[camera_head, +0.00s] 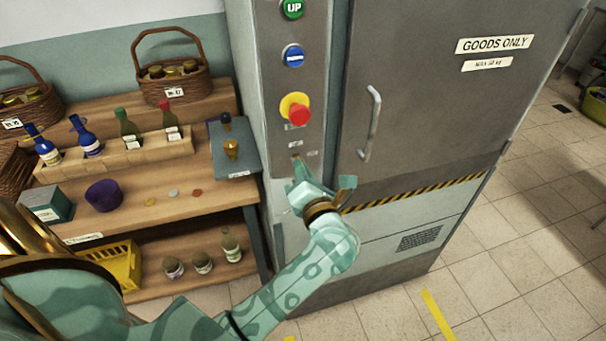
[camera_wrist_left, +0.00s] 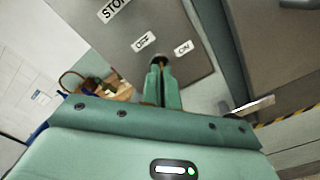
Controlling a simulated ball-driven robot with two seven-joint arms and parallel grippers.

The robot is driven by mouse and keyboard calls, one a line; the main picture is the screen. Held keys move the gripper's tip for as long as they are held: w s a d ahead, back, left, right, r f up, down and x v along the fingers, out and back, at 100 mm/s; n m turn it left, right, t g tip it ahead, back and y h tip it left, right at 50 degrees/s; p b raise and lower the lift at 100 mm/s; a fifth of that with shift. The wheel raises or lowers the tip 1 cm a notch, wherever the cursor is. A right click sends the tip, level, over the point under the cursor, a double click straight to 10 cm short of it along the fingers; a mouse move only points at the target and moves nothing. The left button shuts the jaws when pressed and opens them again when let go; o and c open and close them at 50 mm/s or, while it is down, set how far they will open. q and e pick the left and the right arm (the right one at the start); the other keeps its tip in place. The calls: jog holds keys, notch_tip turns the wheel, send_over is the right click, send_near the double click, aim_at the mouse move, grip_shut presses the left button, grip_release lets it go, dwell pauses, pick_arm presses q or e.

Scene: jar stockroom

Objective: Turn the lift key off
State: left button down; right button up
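The lift key (camera_wrist_left: 158,62) sits in the lower part of the grey control panel (camera_head: 269,75), below the red stop button (camera_head: 300,115). In the left wrist view, an OFF label (camera_wrist_left: 143,42) is on the key's upper left and an ON label (camera_wrist_left: 183,48) on its right. My left gripper (camera_head: 297,164) is up against the panel at the key. In the left wrist view its two fingers (camera_wrist_left: 160,72) are close together with the brass key between them. The fingers hide most of the key, so I cannot tell which label it points to. My right gripper is not in view.
A green UP button (camera_head: 293,9) and a blue button (camera_head: 293,56) are higher on the panel. The lift door's handle (camera_head: 371,125) stands out to the right. A wooden shelf (camera_head: 110,215) with bottles and baskets is left.

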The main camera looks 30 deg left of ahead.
pick_arm(q)
jog(key=shift+f+n+b, duration=0.1)
jog(key=shift+n+b, duration=3.3)
jog(key=shift+n, duration=1.4)
jog(key=c, duration=1.7)
grip_release()
